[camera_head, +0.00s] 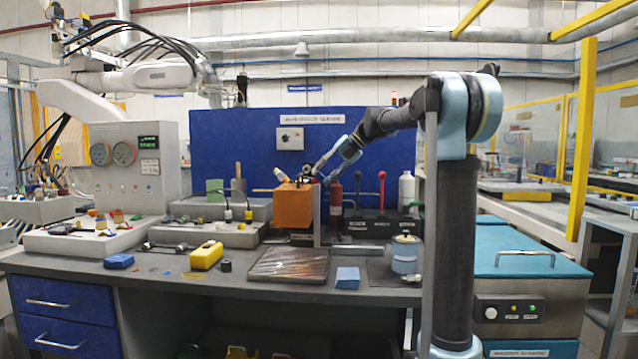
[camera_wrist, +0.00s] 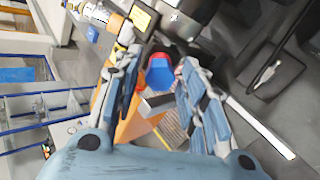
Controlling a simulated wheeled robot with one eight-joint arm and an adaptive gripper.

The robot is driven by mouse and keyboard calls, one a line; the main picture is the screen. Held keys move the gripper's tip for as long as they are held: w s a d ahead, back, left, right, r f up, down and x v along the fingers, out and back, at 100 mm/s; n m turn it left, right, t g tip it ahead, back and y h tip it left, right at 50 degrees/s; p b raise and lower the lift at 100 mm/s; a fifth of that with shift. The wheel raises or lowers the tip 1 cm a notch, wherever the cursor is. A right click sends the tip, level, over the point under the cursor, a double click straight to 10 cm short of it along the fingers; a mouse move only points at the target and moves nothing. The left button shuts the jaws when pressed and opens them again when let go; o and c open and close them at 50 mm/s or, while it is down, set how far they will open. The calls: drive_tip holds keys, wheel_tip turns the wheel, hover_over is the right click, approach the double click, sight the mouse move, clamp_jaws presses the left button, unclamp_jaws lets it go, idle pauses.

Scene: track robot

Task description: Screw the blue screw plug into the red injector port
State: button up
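The blue screw plug (camera_wrist: 160,75) shows in the wrist view between my fingertips. A red part (camera_wrist: 164,57), probably the injector port, shows just beyond it; I cannot tell whether plug and port are threaded together. My gripper (camera_wrist: 158,62) has its two fingers spread on either side of the plug. The plug looks close to the right finger, with a gap on the left; contact is unclear. In the head view my gripper (camera_head: 309,177) is above the orange block (camera_head: 293,206). Plug and port are too small or hidden to make out there.
A grey upright plate (camera_head: 317,213) stands beside the orange block.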

idle(0.6)
drive_tip(key=n, duration=1.2)
drive_tip(key=shift+n, duration=0.9)
drive_tip(key=n, duration=0.9)
drive_tip(key=shift+n, duration=0.6)
